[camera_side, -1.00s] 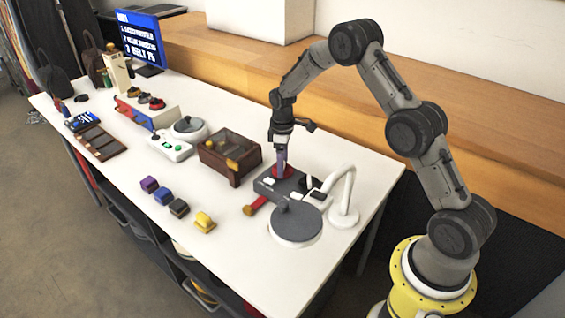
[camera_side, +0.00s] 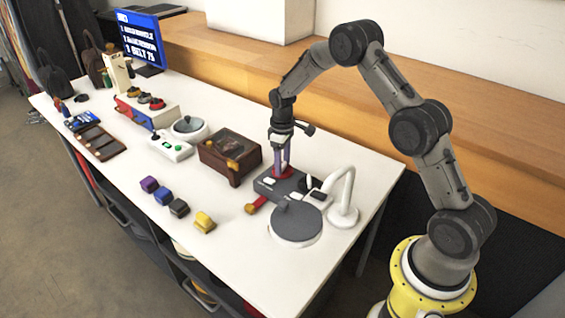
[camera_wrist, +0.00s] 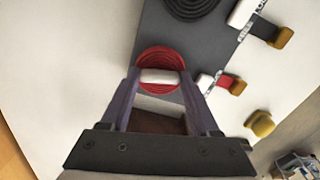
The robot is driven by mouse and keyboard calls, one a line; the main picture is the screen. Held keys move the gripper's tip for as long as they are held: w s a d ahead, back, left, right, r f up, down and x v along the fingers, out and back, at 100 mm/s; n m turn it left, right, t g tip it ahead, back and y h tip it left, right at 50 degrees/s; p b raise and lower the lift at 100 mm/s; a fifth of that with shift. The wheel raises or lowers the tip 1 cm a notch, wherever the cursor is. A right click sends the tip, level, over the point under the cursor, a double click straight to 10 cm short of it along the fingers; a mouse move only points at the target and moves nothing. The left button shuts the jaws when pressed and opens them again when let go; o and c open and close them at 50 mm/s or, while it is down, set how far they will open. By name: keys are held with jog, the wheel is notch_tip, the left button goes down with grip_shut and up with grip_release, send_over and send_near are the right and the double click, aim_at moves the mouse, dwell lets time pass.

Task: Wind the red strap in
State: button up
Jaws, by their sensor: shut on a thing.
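The red strap is wound in a flat round coil (camera_wrist: 159,56) on a dark grey base (camera_side: 263,186). Its short loose end (camera_side: 258,204) sticks out over the base's front edge and carries a gold tip (camera_side: 249,209). In the wrist view the red end (camera_wrist: 226,80) passes beside a small white block (camera_wrist: 206,82). My gripper (camera_side: 282,170) points straight down over the coil. Its purple fingers are shut on a white crossbar (camera_wrist: 159,76) at the coil's centre. The gripper hides part of the coil in the side view.
A black coil (camera_wrist: 190,4) and a dark strap end with a gold tip (camera_wrist: 280,38) share the base. A grey round disc (camera_side: 296,223) and a white curved post (camera_side: 346,196) stand close by. A brown box (camera_side: 230,154) is left of my gripper.

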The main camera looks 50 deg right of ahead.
jog(key=m, duration=0.5)
jog(key=shift+m, duration=0.3)
jog(key=m, duration=1)
jog(key=shift+r+m, duration=0.1)
jog(key=shift+m, duration=2.6)
jog(key=o, duration=1.4)
jog(key=shift+c, duration=0.2)
